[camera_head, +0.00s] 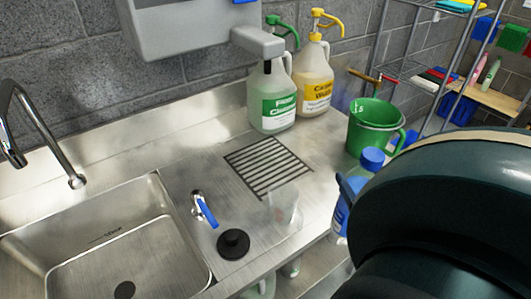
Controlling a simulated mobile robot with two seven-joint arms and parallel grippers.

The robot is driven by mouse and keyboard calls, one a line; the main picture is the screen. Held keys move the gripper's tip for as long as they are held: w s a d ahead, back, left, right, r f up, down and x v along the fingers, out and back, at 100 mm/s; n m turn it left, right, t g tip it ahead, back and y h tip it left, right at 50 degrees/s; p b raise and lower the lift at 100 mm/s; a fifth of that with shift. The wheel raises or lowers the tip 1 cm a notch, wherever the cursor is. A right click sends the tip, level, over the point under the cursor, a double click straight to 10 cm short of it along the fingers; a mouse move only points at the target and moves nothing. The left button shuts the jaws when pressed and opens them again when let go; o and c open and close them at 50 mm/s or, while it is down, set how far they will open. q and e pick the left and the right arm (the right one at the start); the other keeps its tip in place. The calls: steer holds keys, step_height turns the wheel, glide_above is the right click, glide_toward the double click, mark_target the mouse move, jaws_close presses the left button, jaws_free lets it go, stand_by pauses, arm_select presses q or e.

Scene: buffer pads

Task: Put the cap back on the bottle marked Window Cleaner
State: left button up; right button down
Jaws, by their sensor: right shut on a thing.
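A blue bottle (341,217) shows at the right of the steel counter, near its front edge. A blue cap-like top (372,160) shows at its upper end; I cannot tell whether it is seated on the neck. Its label is too hidden to read. My right gripper (349,188) is mostly hidden behind my own dark arm; a dark blue finger-like part shows against the bottle's side. It is shut on what looks like this bottle. My left gripper is not in view.
A green-labelled jug (273,98) and a yellow-labelled jug (312,82), both with pumps, stand at the back by the wall. A green bucket (371,130) stands behind the bottle. A clear cup (284,207), a black stopper (233,243) and a sink (120,240) are to the left.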

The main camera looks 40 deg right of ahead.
steer(key=shift+w+r, duration=0.35)
steer(key=shift+w, duration=0.5)
steer(key=shift+w+f, duration=0.2)
steer(key=shift+w, duration=0.4)
arm_select(q)
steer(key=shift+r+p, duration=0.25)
steer(key=shift+p, duration=0.55)
arm_select(e)
steer(key=w+d, duration=0.1)
steer(key=w, duration=1.3)
steer(key=w+d, duration=0.2)
steer(key=w, duration=1.3)
steer(key=shift+d, duration=0.25)
arm_select(q)
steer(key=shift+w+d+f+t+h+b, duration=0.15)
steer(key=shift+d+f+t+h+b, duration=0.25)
steer(key=shift+b, duration=1.7)
arm_select(e)
steer(key=shift+f, duration=1.8)
